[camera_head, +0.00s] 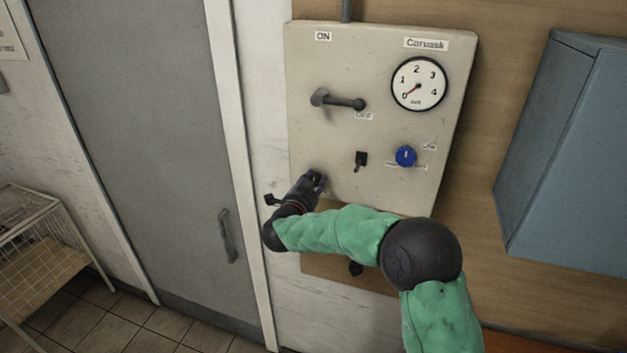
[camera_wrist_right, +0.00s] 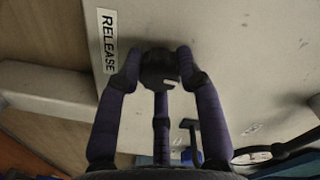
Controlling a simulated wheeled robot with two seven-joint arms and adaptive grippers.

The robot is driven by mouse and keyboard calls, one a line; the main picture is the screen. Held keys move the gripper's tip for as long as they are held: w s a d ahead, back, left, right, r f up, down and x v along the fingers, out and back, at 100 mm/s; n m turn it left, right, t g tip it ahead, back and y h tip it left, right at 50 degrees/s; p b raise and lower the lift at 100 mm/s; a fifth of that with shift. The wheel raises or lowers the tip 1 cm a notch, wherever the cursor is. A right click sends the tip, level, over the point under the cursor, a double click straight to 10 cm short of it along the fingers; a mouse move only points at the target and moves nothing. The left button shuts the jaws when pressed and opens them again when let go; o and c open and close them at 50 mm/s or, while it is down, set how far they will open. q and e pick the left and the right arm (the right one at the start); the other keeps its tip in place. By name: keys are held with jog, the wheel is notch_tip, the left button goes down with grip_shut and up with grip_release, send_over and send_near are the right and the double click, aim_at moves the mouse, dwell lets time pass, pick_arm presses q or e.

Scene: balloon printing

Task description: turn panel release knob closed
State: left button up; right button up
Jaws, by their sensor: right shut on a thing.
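The beige control panel (camera_head: 375,50) is fixed to the wall. My right gripper (camera_head: 317,180) is at its lower left part. The knob stands against the panel face beside a label (camera_wrist_right: 107,40) reading RELEASE. In the head view my gripper hides the knob. I cannot read the knob's turn angle with certainty. My left gripper is in neither view.
The panel also carries a dark lever (camera_head: 340,101), a round gauge (camera_head: 418,84), a black switch (camera_head: 361,160) and a blue knob (camera_head: 405,156). A blue-grey cabinet (camera_head: 570,150) juts out at right. A grey door (camera_head: 150,130) and a wire rack (camera_head: 45,240) are at left.

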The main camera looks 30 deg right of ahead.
dwell(0.3)
jog(key=o, duration=1.1)
jog(key=shift+o, duration=0.2)
jog(key=shift+a, duration=0.1)
jog(key=v, duration=1.1)
jog(key=shift+s+a, duration=0.3)
